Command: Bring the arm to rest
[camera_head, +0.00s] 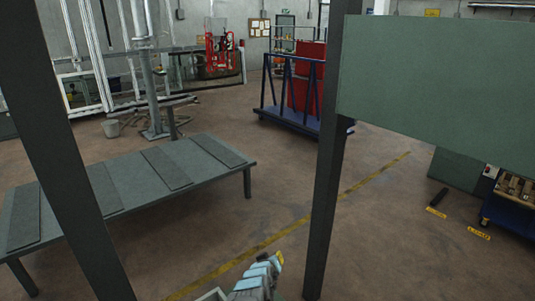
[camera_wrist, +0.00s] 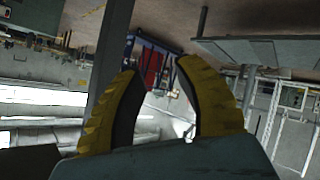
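My gripper (camera_wrist: 157,68) shows in the wrist view as two yellow fingers with dark inner pads. The fingers stand apart with nothing between them, so it is open and empty. In the head view, part of my arm shows at the bottom centre, low in front of the frame, with a small yellow bit at its end. Most of the arm is cut off by the lower picture edge. The wrist view is tilted, and the room appears turned in it.
A grey low table (camera_head: 150,180) stands at the left. A dark upright post (camera_head: 328,170) is close to the arm, with a green panel (camera_head: 440,85) at the right. A blue rack (camera_head: 295,105) with red panels stands farther back. The floor (camera_head: 390,250) at the right is mostly clear.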

